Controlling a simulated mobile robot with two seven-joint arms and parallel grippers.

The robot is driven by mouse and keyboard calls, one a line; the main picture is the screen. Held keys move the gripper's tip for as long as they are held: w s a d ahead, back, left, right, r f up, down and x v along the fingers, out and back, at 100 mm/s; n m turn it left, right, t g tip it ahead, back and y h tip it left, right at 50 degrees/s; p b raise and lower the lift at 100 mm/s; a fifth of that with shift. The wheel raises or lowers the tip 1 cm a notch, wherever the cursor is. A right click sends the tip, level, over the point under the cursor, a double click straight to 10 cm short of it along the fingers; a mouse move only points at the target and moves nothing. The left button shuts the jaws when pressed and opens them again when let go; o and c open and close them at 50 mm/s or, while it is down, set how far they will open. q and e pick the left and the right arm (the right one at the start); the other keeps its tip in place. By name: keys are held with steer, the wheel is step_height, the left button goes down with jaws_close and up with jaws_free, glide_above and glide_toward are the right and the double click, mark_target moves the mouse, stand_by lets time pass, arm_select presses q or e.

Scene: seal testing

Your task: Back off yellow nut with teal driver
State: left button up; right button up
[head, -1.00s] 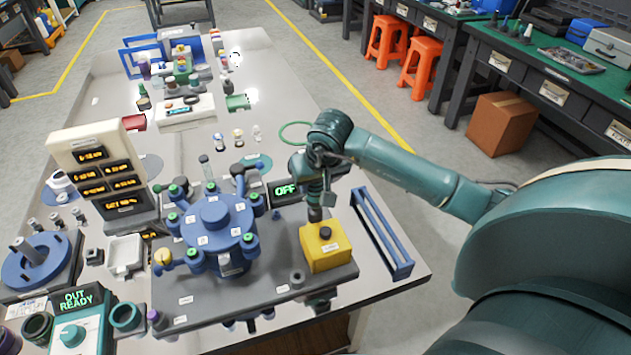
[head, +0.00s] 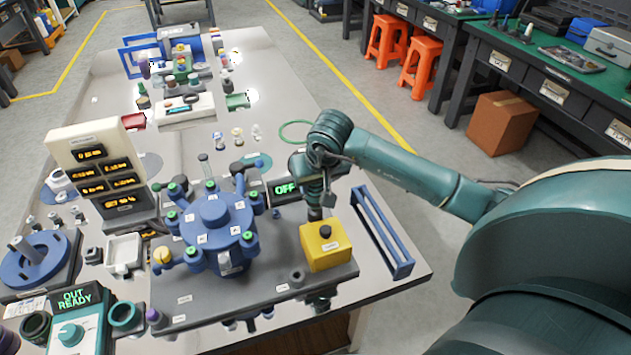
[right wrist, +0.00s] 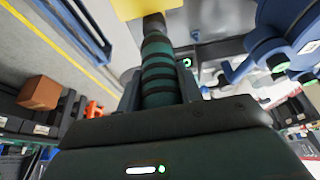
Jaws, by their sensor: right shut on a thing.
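The yellow nut (head: 163,256) sits at the end of an arm of the blue hub fixture (head: 213,216), at its front left. Other arms of the hub carry green-topped nuts. My right gripper (head: 317,185) is far to the right of the yellow nut, above and behind a yellow box. It is shut on the teal driver, a teal handle with dark bands (right wrist: 160,72) in the right wrist view. The driver's dark end points toward the yellow box; I cannot tell whether they touch. My left gripper is not in view.
The yellow box (head: 325,258) with a black button stands on the dark base plate. A blue rack (head: 383,232) lies to its right. Bare table shows at the right.

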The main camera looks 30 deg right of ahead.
steer(key=shift+f, duration=0.15)
steer(key=shift+f+b, duration=0.45)
steer(key=shift+b, duration=0.2)
stand_by(0.7)
steer(key=shift+s+f, duration=0.2)
steer(key=shift+f, duration=0.15)
stand_by(0.9)
steer(key=shift+r+b, duration=0.3)
steer(key=shift+b, duration=0.35)
stand_by(1.8)
steer(key=shift+w, duration=0.1)
stand_by(0.4)
